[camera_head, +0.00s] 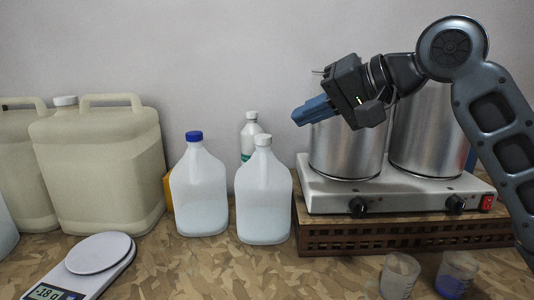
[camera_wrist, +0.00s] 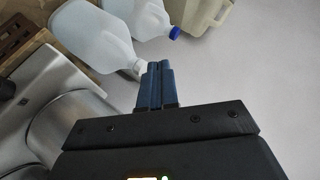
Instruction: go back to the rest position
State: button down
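My gripper (camera_head: 301,116) is up in the air in the head view, in front of the left steel pot and pointing left. Its blue fingers (camera_wrist: 158,68) are together in the wrist view, with nothing visible between them. My arm reaches in from the right side of the head view, over the pots. No object hangs from the gripper.
Two steel pots (camera_head: 347,152) stand on a two-burner hot plate (camera_head: 405,197) on a wooden crate (camera_head: 330,240). White jugs (camera_head: 264,195), beige drums (camera_head: 98,165) and a scale (camera_head: 70,278) reading -18 g stand left. Two cups (camera_head: 400,275) stand at front right.

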jog(key=s+a+f+m+t+y, duration=0.1)
jog(key=s+f+m+t, duration=0.15)
jog(key=f, duration=0.55)
jog(key=s+f+m+t, duration=0.2)
jog(key=f+t, duration=0.2)
jog(key=f, duration=0.4)
jog(key=s+d+f+m+t+h, duration=0.1)
jog(key=s+d+f+h, duration=0.15)
jog(key=s+f, duration=0.35)
jog(key=s+d+f+m+t+h, duration=0.1)
jog(key=s+d+f+m+h, duration=0.15)
jog(key=s+f, duration=0.4)
jog(key=s+d+f+n+h, duration=0.1)
jog(key=s+d+n+h, duration=0.1)
jog(key=s, duration=0.8)
jog(key=s+d+f+n+h, duration=0.1)
jog(key=s+d+n, duration=0.3)
jog(key=s, duration=0.7)
jog(key=s+d+f+n+h+b, duration=0.1)
jog(key=s+d+n+h, duration=0.1)
jog(key=s, duration=0.9)
jog(key=d+g+h, duration=0.1)
jog(key=d, duration=0.1)
jog(key=shift+d+f+n, duration=0.15)
jog(key=shift+d+n, duration=0.15)
jog(key=shift+n, duration=0.1)
